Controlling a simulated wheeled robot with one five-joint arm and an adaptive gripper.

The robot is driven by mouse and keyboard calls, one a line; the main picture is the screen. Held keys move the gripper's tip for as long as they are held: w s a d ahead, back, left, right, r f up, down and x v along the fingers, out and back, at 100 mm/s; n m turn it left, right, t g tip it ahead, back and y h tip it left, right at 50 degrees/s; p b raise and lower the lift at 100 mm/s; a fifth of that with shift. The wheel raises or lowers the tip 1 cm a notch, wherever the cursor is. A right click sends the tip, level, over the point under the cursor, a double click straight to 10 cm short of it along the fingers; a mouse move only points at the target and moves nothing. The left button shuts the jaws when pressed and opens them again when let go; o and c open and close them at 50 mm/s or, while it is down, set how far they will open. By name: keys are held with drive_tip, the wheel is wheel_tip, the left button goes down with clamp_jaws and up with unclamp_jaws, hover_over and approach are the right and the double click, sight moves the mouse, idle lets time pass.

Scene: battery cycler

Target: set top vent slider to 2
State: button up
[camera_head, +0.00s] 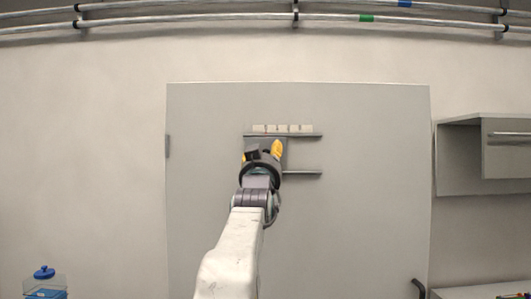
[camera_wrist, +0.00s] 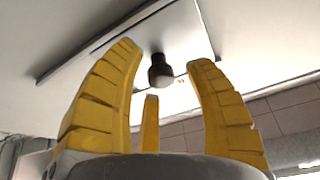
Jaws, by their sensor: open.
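The vent slider is a grey plate (camera_head: 285,158) between two dark horizontal rails on a large grey panel; my gripper covers much of it. In the wrist view the plate (camera_wrist: 182,25) carries a dark round knob (camera_wrist: 160,72). My gripper (camera_head: 261,150) has yellow fingers and is in front of the slider, toward the left part of the rails. In the wrist view my gripper (camera_wrist: 167,57) is open, with the knob showing between its fingers. I cannot tell whether any finger touches it. Several pale label tiles (camera_head: 283,128) sit above the upper rail; their marks are too small to read.
The upper rail (camera_head: 305,135) and lower rail (camera_head: 304,173) stand out from the grey panel (camera_head: 370,200). A wall cabinet (camera_head: 460,160) is at the right, a dark handle (camera_head: 418,287) at lower right. A blue-capped container (camera_head: 44,282) is at lower left. Pipes run overhead.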

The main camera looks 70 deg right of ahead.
drive_tip(key=shift+c, duration=0.2)
clamp_jaws()
idle(0.4)
